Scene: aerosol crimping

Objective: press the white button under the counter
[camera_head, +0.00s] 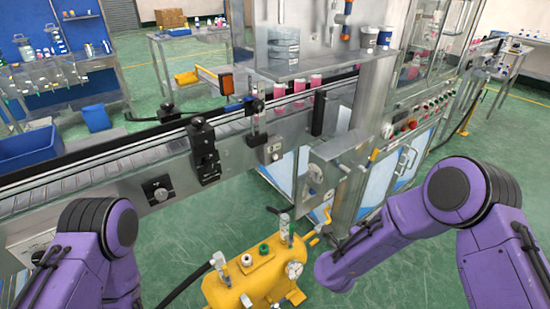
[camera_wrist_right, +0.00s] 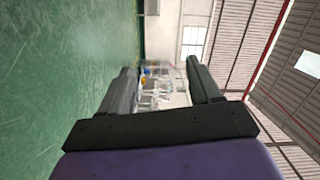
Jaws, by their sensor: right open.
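A small control box (camera_head: 273,149) with a few small round buttons sits on the front side of the conveyor. I cannot tell for certain which button is the white one or which part is the counter. My right gripper (camera_wrist_right: 159,72) is open and empty in the right wrist view, its two fingers apart. In the head view my right arm reaches in from the right and ends low, near the yellow tank, with its fingers not visible. My left arm shows at the lower left, and its gripper is out of view.
A yellow tank (camera_head: 256,278) with gauges stands on the green floor in front of the machine. The conveyor (camera_head: 120,170) crosses from the left, carrying pink bottles (camera_head: 299,86) near its middle. A grey metal box (camera_head: 340,160) juts out beside it.

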